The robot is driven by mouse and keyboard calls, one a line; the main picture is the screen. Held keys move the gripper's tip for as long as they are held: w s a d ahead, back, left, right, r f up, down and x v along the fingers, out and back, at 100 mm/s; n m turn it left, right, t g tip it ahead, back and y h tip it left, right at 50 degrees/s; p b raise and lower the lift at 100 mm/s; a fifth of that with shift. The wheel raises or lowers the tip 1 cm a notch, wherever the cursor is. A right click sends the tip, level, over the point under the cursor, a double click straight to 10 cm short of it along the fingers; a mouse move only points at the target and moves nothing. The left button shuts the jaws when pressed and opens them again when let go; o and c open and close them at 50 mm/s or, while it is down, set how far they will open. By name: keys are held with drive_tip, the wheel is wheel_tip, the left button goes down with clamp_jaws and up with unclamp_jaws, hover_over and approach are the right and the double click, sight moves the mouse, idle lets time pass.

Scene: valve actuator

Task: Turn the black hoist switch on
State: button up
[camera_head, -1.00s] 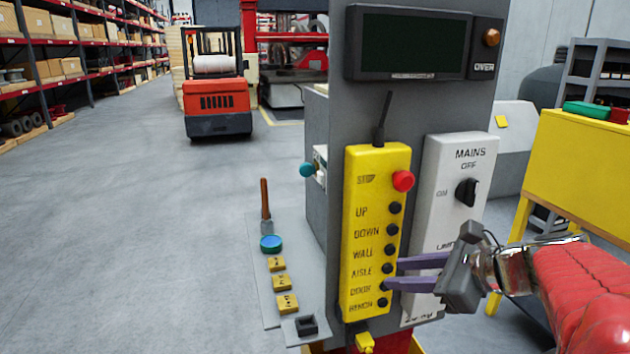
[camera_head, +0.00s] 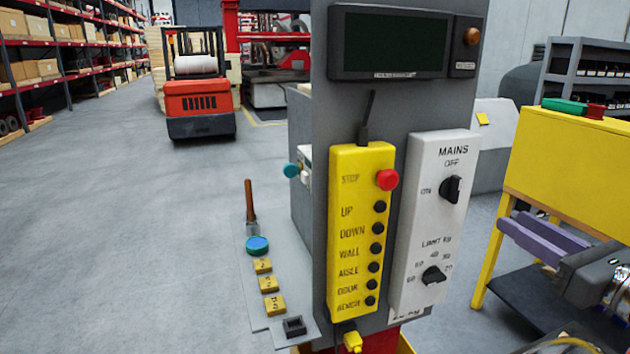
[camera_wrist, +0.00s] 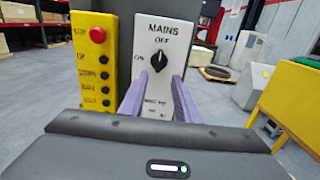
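The white MAINS box (camera_head: 430,220) carries a black rotary switch (camera_head: 452,190), whose grip stands roughly upright toward OFF; ON is marked at its left. The wrist view shows this switch (camera_wrist: 159,61) ahead, just above and between the fingertips in the picture. A second black knob (camera_head: 434,276) under LIMIT KG sits lower; it cannot be made out in the wrist view. A small black switch (camera_head: 294,326) sits at the lower left ledge. My gripper (camera_head: 502,221) is right of the box in the head view, its purple fingers apart and empty; they also show in the wrist view (camera_wrist: 158,80).
A yellow pendant (camera_head: 361,230) with a red stop button and several black buttons is left of the MAINS box. A display (camera_head: 388,43) is above. A yellow cabinet (camera_head: 568,180) stands at the right. A forklift (camera_head: 198,95) is behind on open floor.

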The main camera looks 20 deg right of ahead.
sight(459, 190)
drive_tip(key=shift+w, duration=0.15)
drive_tip(key=shift+w+a, duration=0.2)
drive_tip(key=shift+w, duration=6.6)
drive_tip(key=shift+c, duration=0.2)
clamp_jaws()
